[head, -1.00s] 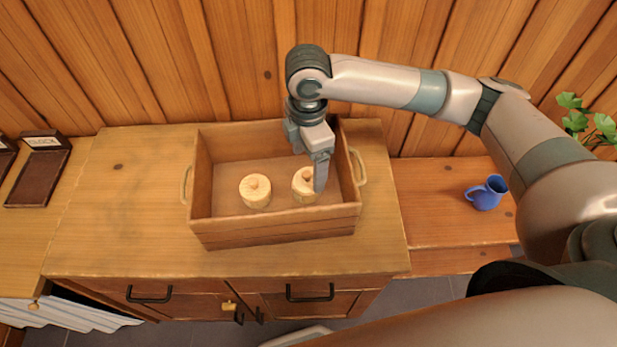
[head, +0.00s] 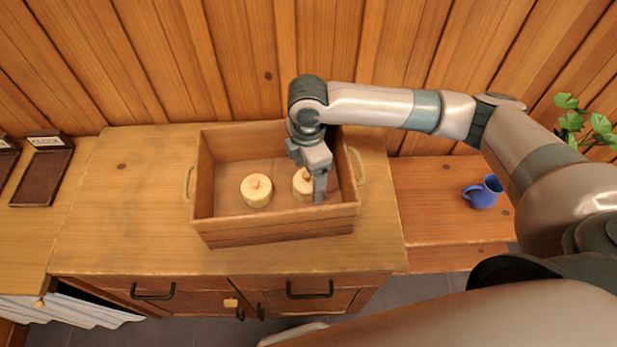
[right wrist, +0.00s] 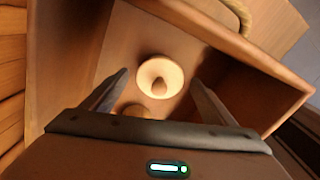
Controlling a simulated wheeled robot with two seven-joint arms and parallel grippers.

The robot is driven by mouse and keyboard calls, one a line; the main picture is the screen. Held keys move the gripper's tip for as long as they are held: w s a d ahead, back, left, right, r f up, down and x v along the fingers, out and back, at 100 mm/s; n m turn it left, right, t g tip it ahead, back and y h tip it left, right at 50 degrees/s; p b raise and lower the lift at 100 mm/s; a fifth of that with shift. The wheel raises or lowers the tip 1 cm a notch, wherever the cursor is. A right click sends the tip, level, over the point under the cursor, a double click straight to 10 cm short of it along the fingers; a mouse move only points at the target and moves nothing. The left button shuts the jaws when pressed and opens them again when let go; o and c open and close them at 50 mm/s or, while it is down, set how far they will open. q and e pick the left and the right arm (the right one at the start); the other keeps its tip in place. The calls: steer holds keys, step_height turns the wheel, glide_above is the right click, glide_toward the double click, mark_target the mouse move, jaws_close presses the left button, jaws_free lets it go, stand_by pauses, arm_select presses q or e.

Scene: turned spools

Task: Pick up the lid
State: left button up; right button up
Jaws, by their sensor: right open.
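Two round, pale wooden pieces with knobs, looking like lids, stand inside a wooden box (head: 280,229). The left lid (head: 256,194) shows fully in the head view. The right lid (head: 301,187) is partly hidden by my right gripper (head: 319,192), which reaches down into the box over its right side. In the right wrist view the right lid (right wrist: 160,72) lies between the two open fingers (right wrist: 160,80), knob towards me. I see no contact. My left gripper is out of view.
The box has upright walls and a rope handle (head: 189,184) at each end. It stands on a wooden cabinet (head: 120,220), clear to its left. A plank wall (head: 240,60) rises behind.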

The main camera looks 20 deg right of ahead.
steer(key=c, duration=1.2)
steer(key=shift+r, duration=0.2)
steer(key=shift+r, duration=0.65)
step_height(320, 180, up, 8)
steer(key=shift+r+b, duration=0.25)
steer(key=shift+b, duration=0.85)
